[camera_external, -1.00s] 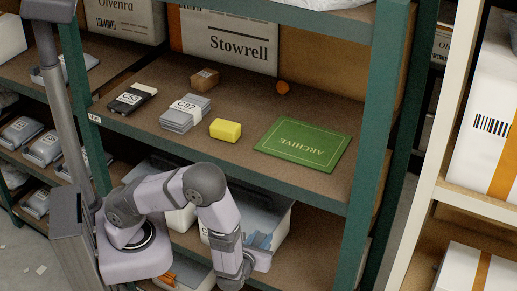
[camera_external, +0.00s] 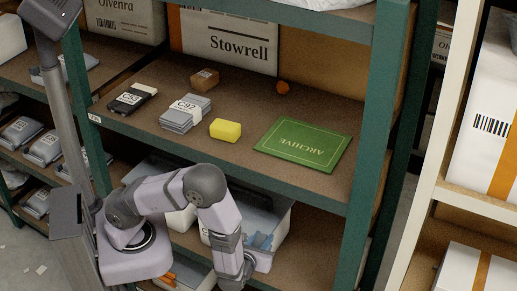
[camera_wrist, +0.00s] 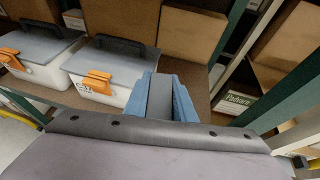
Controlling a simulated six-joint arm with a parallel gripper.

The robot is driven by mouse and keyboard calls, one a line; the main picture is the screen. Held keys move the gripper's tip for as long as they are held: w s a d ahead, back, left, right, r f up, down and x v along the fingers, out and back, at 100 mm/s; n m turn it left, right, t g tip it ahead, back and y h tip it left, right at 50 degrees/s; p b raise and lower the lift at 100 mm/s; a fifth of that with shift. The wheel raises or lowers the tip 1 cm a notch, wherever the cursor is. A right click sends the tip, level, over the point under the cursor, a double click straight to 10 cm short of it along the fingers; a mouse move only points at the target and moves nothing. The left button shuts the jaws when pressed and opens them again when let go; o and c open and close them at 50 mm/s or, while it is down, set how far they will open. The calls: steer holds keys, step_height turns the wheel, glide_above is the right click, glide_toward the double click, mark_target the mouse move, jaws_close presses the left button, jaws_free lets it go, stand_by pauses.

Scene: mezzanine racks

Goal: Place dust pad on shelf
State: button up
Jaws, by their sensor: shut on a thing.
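My gripper (camera_wrist: 160,97) shows in the wrist view with two blue fingers shut on a flat dark grey piece, which looks like the dust pad (camera_wrist: 160,92). Its far end is not clearly seen. In the external view my gripper (camera_external: 258,242) hangs low in front of the rack, below the upper board and in front of a bin on the lower level. The piece cannot be made out there. The upper shelf (camera_external: 255,108) has a brown surface and green posts, and lies above and behind my gripper.
White lidded bins (camera_wrist: 102,71) stand lower. A green post (camera_external: 378,120) rises at right.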

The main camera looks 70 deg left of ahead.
steer(key=w+f+b, duration=0.8)
steer(key=f+b, duration=0.3)
steer(key=m+t+h+b, duration=0.1)
steer(key=m+t+b, duration=0.1)
steer(key=b, duration=1.2)
glide_above(313, 275)
step_height(313, 275, down, 8)
steer(key=shift+r, duration=0.15)
steer(key=shift+f+b, duration=2.45)
steer(key=shift+f, duration=1)
steer(key=shift+f+b, duration=0.5)
steer(key=shift+f, duration=0.05)
steer(key=o, duration=1.1)
steer(key=shift+o, duration=0.2)
